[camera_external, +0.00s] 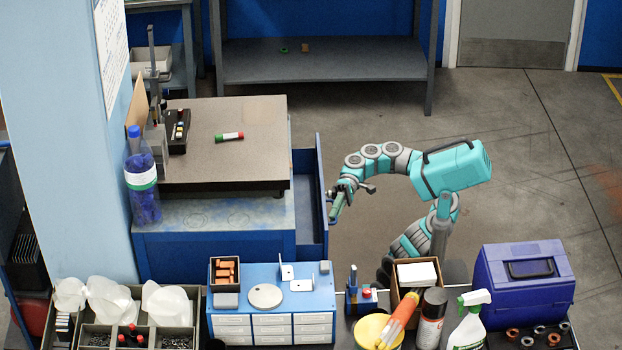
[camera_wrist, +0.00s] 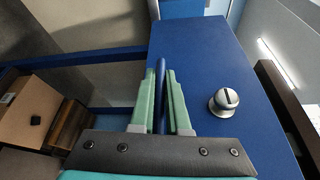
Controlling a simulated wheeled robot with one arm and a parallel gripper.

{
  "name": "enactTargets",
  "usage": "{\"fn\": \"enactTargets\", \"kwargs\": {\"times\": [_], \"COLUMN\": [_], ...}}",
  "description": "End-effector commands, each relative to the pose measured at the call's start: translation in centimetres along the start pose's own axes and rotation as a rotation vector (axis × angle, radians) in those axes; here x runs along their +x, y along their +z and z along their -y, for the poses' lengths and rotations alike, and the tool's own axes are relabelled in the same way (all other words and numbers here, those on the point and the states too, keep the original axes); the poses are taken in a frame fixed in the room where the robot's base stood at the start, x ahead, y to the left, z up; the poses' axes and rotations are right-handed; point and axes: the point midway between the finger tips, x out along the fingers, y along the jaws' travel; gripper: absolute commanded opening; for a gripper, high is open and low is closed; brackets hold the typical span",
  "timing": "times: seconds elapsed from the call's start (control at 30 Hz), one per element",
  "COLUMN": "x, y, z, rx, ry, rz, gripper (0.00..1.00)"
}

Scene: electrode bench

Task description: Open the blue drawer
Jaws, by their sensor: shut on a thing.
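My gripper (camera_external: 335,212) is at the drawer's outer front panel. In the wrist view my green fingers (camera_wrist: 163,90) are shut on a thin blue edge (camera_wrist: 160,98) of the drawer, one finger on each side. A round silver slotted knob (camera_wrist: 224,101) sits on a broad blue face right of the fingers. The exact grip contact is small in the external view.
A cluttered front table carries a blue organizer (camera_external: 272,290), spray bottle (camera_external: 469,322) and blue toolbox (camera_external: 525,285). Floor behind my arm is clear.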

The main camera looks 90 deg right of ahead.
Motion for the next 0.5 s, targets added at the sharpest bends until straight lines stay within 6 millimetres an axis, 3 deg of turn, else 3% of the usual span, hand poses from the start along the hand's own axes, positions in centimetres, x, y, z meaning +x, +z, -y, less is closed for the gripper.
{"fn": "enactTargets", "kwargs": {"times": [0.27,0.3,0.5], "x": [-0.06,-0.06,-0.02], "y": [-0.03,-0.03,-0.01], "z": [0.08,0.08,0.02], "rx": [0.000,0.000,0.000], "ry": [-0.001,-0.001,0.000], "rz": [-0.003,-0.003,-0.001], "gripper": [0.00,0.16,0.38]}}
